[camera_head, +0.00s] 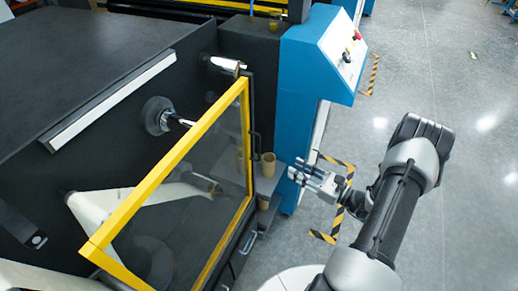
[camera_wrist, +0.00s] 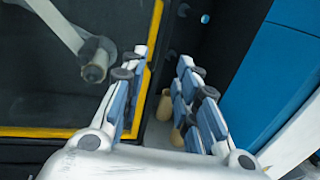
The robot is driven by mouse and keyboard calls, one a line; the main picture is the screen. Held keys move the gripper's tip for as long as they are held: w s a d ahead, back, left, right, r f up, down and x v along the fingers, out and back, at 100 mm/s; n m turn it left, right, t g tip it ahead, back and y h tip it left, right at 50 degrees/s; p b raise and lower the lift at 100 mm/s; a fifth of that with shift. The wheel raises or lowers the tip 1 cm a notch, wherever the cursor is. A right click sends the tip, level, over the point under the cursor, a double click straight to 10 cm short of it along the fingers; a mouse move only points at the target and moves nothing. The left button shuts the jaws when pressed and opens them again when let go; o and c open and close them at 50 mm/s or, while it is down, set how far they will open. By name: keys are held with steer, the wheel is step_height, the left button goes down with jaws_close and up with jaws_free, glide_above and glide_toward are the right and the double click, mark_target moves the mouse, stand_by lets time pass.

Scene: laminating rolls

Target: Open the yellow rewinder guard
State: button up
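The guard (camera_head: 168,163) is a clear panel in a yellow frame, standing in front of the dark machine's rollers. I cannot tell for sure whether it is fully closed. A dark handle (camera_head: 257,146) shows by its right edge. The yellow frame also shows in the wrist view (camera_wrist: 40,132), left of and behind the fingers. My gripper (camera_head: 302,172) is right of the guard, in front of the blue cabinet. In the wrist view my gripper (camera_wrist: 158,68) is open, with nothing between its fingers. It appears apart from the guard.
A blue cabinet (camera_head: 305,75) with a control panel stands right of the guard. Tan cardboard cores (camera_head: 268,164) stand between guard and cabinet; they also show beyond the fingers in the wrist view (camera_wrist: 165,106). Black-yellow tape (camera_head: 325,237) marks the floor. Grey floor at right is clear.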

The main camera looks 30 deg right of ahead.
mark_target(259, 159)
steer(key=b+x, duration=0.1)
steer(key=x, duration=1.6)
steer(key=shift+s+a+b, duration=0.15)
steer(key=shift+b, duration=0.2)
jaws_close()
